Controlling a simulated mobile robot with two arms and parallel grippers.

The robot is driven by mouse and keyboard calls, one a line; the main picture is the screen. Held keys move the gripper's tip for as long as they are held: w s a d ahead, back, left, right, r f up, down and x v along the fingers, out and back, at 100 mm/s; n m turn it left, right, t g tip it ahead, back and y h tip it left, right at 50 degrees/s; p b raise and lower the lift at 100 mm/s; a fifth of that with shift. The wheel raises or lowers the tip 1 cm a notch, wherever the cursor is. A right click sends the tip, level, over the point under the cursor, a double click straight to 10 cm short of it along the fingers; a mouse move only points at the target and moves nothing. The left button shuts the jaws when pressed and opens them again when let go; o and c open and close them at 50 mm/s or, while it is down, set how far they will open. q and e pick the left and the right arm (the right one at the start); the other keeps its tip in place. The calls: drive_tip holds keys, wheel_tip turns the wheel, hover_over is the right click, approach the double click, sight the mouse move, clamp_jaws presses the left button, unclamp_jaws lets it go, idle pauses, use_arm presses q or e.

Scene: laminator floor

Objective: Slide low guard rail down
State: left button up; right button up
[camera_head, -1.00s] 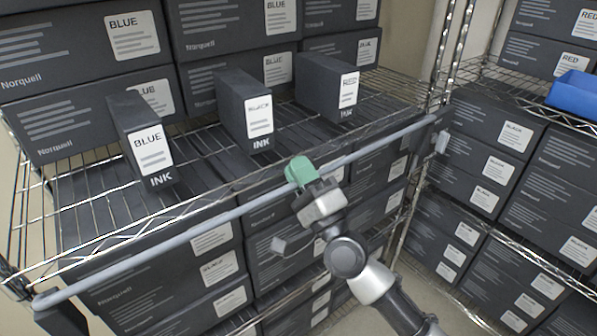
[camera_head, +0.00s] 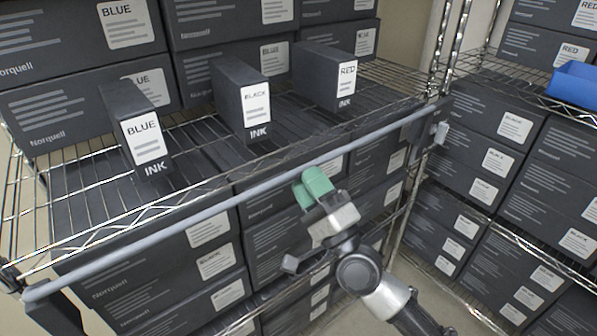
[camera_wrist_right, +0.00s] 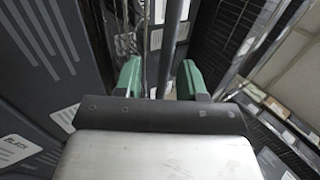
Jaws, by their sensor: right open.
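The low guard rail (camera_head: 195,219) is a long grey bar running across the shelf front, from lower left to upper right. It stands at about the level of the wire shelf's front edge, below the ink boxes. My right gripper (camera_head: 313,187), with green fingers, is just below and in front of the rail, apart from it. In the right wrist view the fingers (camera_wrist_right: 159,80) are spread with nothing between them. The grey rail (camera_wrist_right: 171,45) shows beyond the gap, lined up with it. My left gripper is not in view.
Blue (camera_head: 143,140), black (camera_head: 256,105) and red (camera_head: 346,83) ink boxes stand on the wire shelf behind the rail. Stacked dark cartons (camera_head: 213,262) fill the shelf below. Another rack with cartons (camera_head: 495,160) and a blue bin (camera_head: 577,84) stands at the right.

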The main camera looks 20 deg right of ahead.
drive_tip(key=b+v, duration=0.2)
drive_tip(key=v, duration=0.4)
drive_tip(key=shift+s+d+f, duration=0.1)
drive_tip(key=shift+f, duration=0.05)
